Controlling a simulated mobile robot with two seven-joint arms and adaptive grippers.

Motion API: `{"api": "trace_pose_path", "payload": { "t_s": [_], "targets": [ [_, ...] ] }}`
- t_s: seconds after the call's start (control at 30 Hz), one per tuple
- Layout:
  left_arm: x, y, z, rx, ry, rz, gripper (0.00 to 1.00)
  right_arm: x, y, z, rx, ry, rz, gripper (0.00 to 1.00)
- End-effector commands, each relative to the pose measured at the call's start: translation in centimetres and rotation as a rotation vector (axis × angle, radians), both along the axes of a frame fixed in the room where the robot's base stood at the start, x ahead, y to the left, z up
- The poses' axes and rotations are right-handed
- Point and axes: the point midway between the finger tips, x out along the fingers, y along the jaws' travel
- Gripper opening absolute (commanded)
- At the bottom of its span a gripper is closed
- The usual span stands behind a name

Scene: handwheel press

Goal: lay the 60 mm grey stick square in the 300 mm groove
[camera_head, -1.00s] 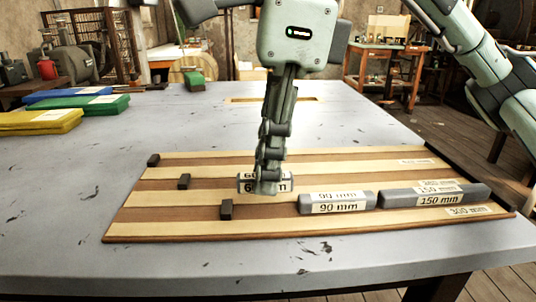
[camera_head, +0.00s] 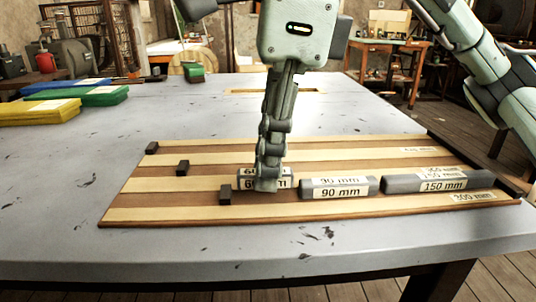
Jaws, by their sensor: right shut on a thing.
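The grey 60 mm stick (camera_head: 245,182) has pale labels and is held in my right gripper (camera_head: 268,187), whose fingers point down and cover its middle. The stick is over the front, 300 mm groove of the wooden board (camera_head: 150,214), between a dark stop block (camera_head: 225,195) and the grey 90 mm stick (camera_head: 340,188). It sits a little higher in the picture than the 90 mm stick; I cannot tell whether it touches the groove floor. The grey 150 mm stick (camera_head: 438,182) lies right of the 90 mm one in that row. My left gripper is not in view.
Two more dark stop blocks (camera_head: 182,168) (camera_head: 152,148) mark the left ends of the rear grooves. Yellow (camera_head: 35,112), green (camera_head: 98,96) and blue pieces lie at the table's left. The table (camera_head: 70,180) around the board is clear.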

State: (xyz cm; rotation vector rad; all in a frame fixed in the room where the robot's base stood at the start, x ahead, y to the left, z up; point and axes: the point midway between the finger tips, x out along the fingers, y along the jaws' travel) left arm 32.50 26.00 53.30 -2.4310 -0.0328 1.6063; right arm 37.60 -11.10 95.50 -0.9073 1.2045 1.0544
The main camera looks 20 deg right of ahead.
Motion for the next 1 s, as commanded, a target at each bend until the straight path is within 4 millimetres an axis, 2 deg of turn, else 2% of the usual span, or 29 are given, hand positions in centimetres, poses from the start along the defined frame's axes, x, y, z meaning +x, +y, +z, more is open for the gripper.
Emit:
{"api": "trace_pose_path", "payload": {
  "t_s": [1.0],
  "targets": [
    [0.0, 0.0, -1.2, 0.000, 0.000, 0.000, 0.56, 0.0, 0.0, -1.3, -0.001, 0.000, 0.000, 0.04]
  ]
}}
